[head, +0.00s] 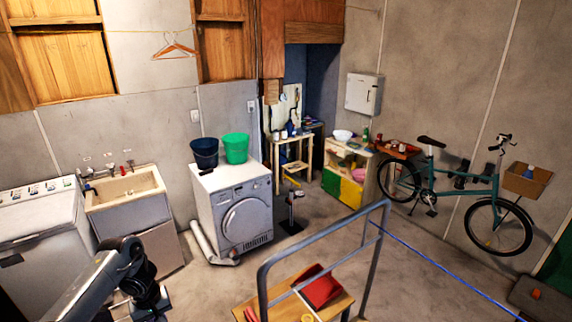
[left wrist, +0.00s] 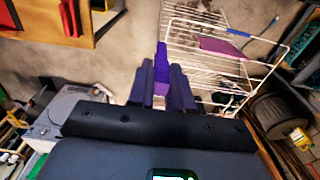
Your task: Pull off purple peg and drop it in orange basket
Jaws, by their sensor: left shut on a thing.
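In the left wrist view my left gripper (left wrist: 160,88) is shut on the purple peg (left wrist: 162,60), whose long purple body shows just past the fingertips. The peg appears beside the left edge of a white wire drying rack (left wrist: 185,45); I cannot tell whether it touches the rack. A purple cloth (left wrist: 222,48) hangs on the rack, with a blue piece (left wrist: 238,32) near it. In the head view my left arm comes in at the lower left, and its fingertips cannot be made out. My right gripper is not in view. I cannot make out an orange basket.
A washing machine (head: 233,205) holds a dark bucket (head: 205,153) and a green bucket (head: 235,148). A bicycle leans right. Floor between is mostly clear.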

